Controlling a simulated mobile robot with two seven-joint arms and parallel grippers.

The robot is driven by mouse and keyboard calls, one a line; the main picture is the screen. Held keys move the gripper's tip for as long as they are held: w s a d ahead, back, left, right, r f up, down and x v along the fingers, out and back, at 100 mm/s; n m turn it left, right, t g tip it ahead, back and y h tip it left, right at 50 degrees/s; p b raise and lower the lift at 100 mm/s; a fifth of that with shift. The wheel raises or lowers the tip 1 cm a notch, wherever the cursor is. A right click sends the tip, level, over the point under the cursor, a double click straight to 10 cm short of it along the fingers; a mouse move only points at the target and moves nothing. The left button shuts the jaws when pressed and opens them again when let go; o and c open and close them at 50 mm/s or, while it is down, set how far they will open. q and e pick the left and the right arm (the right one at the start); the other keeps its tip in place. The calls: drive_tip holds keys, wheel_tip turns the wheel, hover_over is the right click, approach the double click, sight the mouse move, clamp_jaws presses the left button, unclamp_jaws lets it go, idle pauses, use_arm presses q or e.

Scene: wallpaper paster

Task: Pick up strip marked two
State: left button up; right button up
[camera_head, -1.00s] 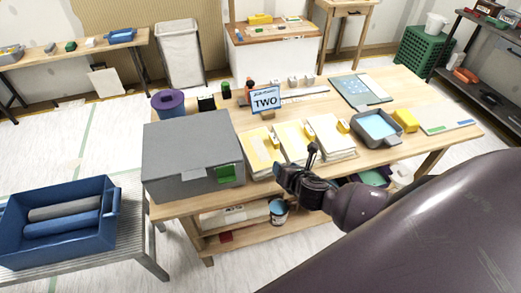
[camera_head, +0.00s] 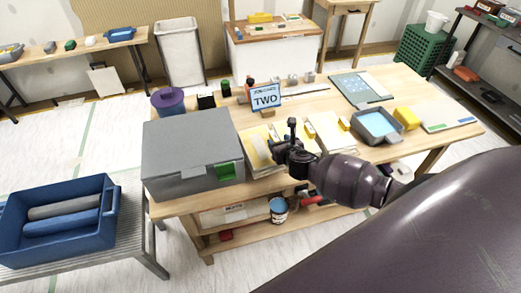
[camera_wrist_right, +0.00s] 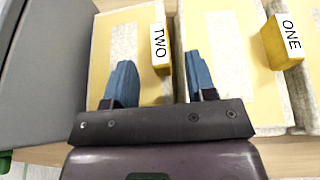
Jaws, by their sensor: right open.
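The strip marked two (camera_wrist_right: 112,48) is a yellow, pale-edged sheet in the right wrist view, with a yellow block labelled TWO (camera_wrist_right: 160,45) at its right edge. In the head view the strip (camera_head: 256,152) lies beside the grey box, partly hidden by my arm. My right gripper (camera_wrist_right: 160,68) is open, its blue fingers spread either side of the TWO block's line. I cannot tell its height above the strip. A display sign reading TWO (camera_head: 265,98) stands behind the strips. My left gripper is not in view.
A neighbouring yellow strip (camera_wrist_right: 225,50) has a block labelled ONE (camera_wrist_right: 284,42). A grey box (camera_head: 190,150) stands directly left of the strips. A tray (camera_head: 376,125) and a yellow sponge-like block (camera_head: 406,118) are at the right. A blue bin (camera_head: 60,225) holds rolls.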

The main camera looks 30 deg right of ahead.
sight(276, 139)
drive_tip(key=shift+b+x, duration=0.3)
drive_tip(key=shift+x, duration=1.45)
clamp_jaws()
